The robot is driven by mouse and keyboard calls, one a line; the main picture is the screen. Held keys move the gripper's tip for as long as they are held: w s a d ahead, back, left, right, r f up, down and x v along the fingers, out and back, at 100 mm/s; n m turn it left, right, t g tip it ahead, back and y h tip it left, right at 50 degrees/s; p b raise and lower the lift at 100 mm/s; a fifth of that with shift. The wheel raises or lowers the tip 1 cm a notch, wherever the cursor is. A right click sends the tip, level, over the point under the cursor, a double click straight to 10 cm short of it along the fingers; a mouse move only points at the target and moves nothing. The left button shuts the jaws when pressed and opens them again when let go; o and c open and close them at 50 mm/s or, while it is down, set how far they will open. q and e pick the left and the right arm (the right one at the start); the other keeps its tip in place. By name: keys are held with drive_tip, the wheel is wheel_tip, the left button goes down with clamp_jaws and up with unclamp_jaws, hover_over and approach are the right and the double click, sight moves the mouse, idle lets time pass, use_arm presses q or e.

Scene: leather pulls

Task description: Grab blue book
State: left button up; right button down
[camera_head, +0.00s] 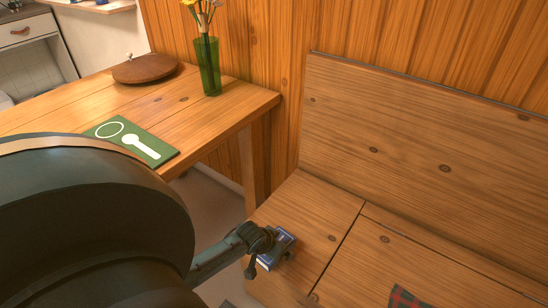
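A small blue book (278,249) with pale edges sits at the front left of the wooden bench seat (320,225). My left arm comes in from the left, and its dark gripper (267,253) is right at the book, covering part of it. My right gripper is not in view.
A wooden table (215,112) stands at the left with a green mat (108,130), a round wooden lid (145,68) and a green vase (208,66) of flowers. The bench back (420,130) rises behind the seat. A red plaid cloth (405,298) lies at bottom right.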

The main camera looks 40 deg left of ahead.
use_arm(q)
drive_tip(key=shift+f, duration=0.15)
drive_tip(key=c, duration=1.2)
